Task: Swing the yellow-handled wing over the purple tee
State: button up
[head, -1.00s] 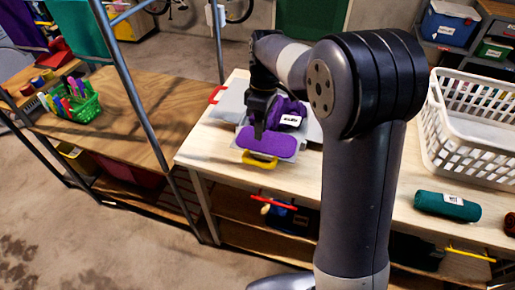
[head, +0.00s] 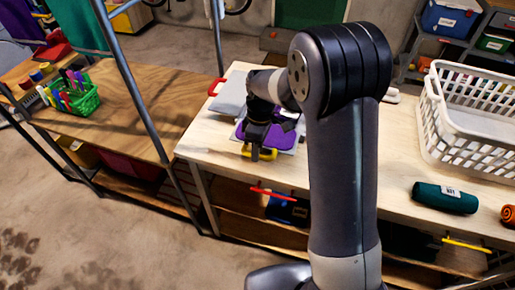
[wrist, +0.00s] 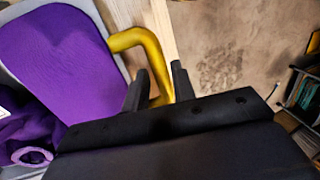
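The folding board (head: 228,104) lies on the wooden table, with the purple tee (head: 285,137) spread on it. The yellow handle (head: 263,155) of one wing is at the board's front edge. The tee covers most of that wing. The yellow handle (wrist: 135,40) and purple cloth (wrist: 55,45) also show in the wrist view. My gripper (head: 259,156) is down at the yellow handle. In the wrist view my gripper (wrist: 160,82) has its fingers apart, one each side of the handle bar. I see no clear clamping contact.
A red handle (head: 215,87) is at the board's far left. A white basket (head: 475,125) and a teal roll (head: 445,197) stand on the table's right. A metal post (head: 135,80) rises left of the table. The table between board and basket is mostly clear.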

grip_shut()
jog(key=shift+r, duration=0.15)
dwell(0.4)
